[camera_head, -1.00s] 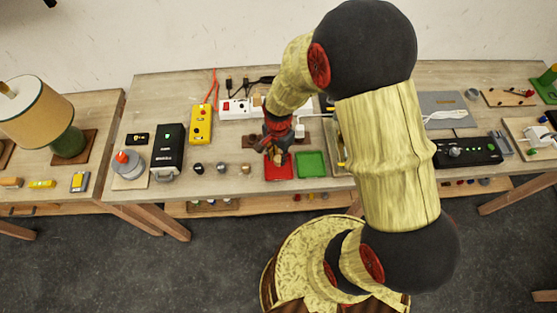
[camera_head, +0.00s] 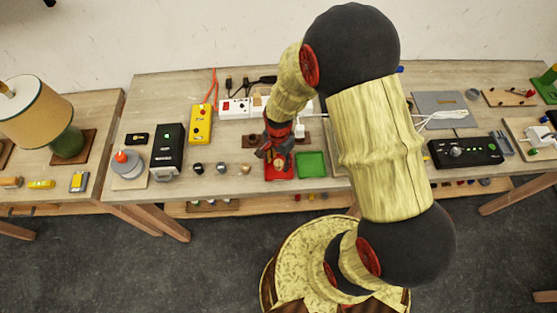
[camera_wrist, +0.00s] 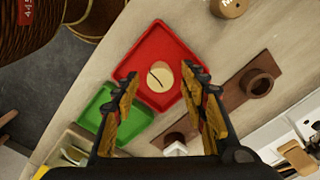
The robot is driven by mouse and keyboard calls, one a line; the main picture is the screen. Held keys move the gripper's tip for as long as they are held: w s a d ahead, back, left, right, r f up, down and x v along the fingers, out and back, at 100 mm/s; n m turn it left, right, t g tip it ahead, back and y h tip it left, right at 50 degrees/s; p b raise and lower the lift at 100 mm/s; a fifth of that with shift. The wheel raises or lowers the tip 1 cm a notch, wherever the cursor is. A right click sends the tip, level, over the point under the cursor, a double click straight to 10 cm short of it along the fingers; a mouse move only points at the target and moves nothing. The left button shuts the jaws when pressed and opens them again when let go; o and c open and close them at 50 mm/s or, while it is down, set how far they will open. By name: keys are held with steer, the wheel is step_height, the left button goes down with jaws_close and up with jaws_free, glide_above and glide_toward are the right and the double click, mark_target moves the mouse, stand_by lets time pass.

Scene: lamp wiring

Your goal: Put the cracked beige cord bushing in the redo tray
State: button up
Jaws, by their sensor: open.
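The beige cord bushing (camera_wrist: 160,76) shows in the wrist view as a round pale disc with a dark crack line. It lies inside the red tray (camera_wrist: 155,43), near its middle. My gripper (camera_wrist: 163,78) is open, with its two fingers apart on either side of the bushing in the picture, and nothing shows between them as held. In the head view my gripper (camera_head: 275,152) is over the red tray (camera_head: 279,176) and hides part of it. The bushing cannot be made out there.
A green tray (camera_head: 311,164) stands right of the red tray. A brown holed block (camera_wrist: 257,82) and a white socket strip (camera_head: 236,108) lie behind. Several small round parts (camera_head: 198,168) stand to the left, with a black box (camera_head: 168,150) and a yellow box (camera_head: 201,124) beyond.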

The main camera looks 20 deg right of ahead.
step_height(320, 180, up, 13)
steer(key=p, duration=0.1)
step_height(320, 180, up, 15)
steer(key=n+t, duration=0.3)
steer(key=n, duration=0.2)
glide_above(278, 163)
steer(key=s, duration=0.3)
steer(key=s+r+n+t, duration=0.2)
steer(key=s+r+n, duration=0.5)
steer(key=s+r, duration=0.3)
steer(key=shift+s+r+n+t, duration=0.2)
steer(key=shift+s+n+t, duration=0.1)
steer(key=shift+s, duration=0.2)
steer(key=shift+d+f, duration=0.1)
step_height(278, 163, down, 10)
steer(key=b, duration=1)
steer(key=shift+f, duration=0.2)
